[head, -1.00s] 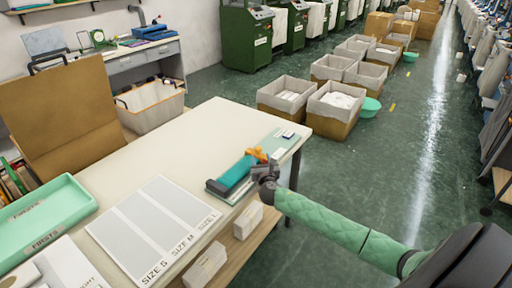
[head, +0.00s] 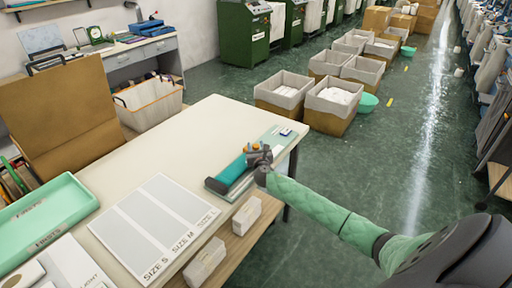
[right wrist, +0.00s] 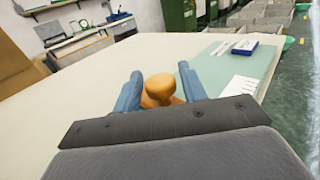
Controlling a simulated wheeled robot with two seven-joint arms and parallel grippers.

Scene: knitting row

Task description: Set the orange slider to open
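The orange slider shows as a rounded orange knob (right wrist: 158,90) in the right wrist view. In the head view only a bit of orange (head: 256,146) shows, mostly hidden by my gripper. It is at the far end of a teal block (head: 232,173) on a pale green board near the table's right edge. My right gripper (head: 258,155) is over the knob. In the right wrist view, its two blue-grey fingers (right wrist: 160,84) are apart, one on each side of the knob. I cannot tell whether they touch it. My left gripper is not in view.
The cream table (head: 205,125) is clear behind the teal block. A size chart (head: 155,228) lies to its left, and a mint tray (head: 42,222) is farther left. A small blue-and-white item (head: 286,131) lies on the board's far end. White boxes (head: 246,215) sit on a lower shelf.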

